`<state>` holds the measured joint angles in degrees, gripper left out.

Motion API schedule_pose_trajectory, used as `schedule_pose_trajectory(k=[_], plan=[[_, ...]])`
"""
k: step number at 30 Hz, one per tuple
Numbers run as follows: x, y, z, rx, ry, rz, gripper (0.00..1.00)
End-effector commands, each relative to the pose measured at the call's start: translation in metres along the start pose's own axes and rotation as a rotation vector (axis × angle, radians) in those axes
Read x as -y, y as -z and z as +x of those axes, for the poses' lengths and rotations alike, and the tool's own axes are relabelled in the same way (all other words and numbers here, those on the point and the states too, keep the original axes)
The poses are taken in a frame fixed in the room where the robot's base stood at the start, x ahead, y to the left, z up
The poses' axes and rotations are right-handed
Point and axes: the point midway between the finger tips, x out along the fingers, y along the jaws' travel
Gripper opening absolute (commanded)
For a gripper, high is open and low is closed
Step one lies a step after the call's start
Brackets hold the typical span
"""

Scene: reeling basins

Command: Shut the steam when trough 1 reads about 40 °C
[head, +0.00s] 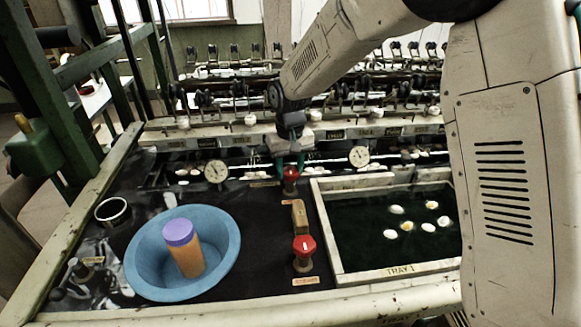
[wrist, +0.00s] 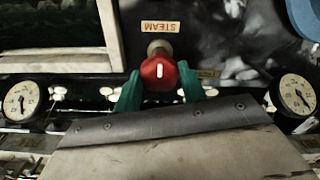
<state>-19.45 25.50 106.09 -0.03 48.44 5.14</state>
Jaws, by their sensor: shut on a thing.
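My gripper (head: 290,158) is at the back of the dark bench, with its green fingers on either side of a red valve knob (wrist: 159,73). The knob has a white mark that stands upright in the wrist view; a STEAM label (wrist: 159,27) lies beside it. In the head view this knob (head: 291,175) shows just below the fingers. One round dial (head: 359,156) is behind the tray; in the wrist view it is at left (wrist: 22,101), its needle near vertical. Another dial (head: 215,171) shows at right in the wrist view (wrist: 297,96), its needle slanting. The figures are too small to read.
A TRAY 1 basin (head: 322,225) of dark water holds several white cocoons. A blue bowl (head: 143,243) holds an orange jar with a purple lid (head: 184,247).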

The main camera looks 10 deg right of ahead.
Motion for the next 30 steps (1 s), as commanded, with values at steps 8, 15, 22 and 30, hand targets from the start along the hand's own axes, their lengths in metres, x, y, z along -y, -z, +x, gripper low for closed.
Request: schedule_pose_trajectory(k=[8,15,22,30], plan=[[0.000,0.001,-0.001,-0.002,0.001,0.002,0.49],[0.000,0.000,0.000,-0.001,0.001,0.001,0.62],[0.000,0.001,-0.013,-0.003,0.001,0.000,0.62],[0.000,0.001,-0.058,-0.003,0.001,0.001,0.62]])
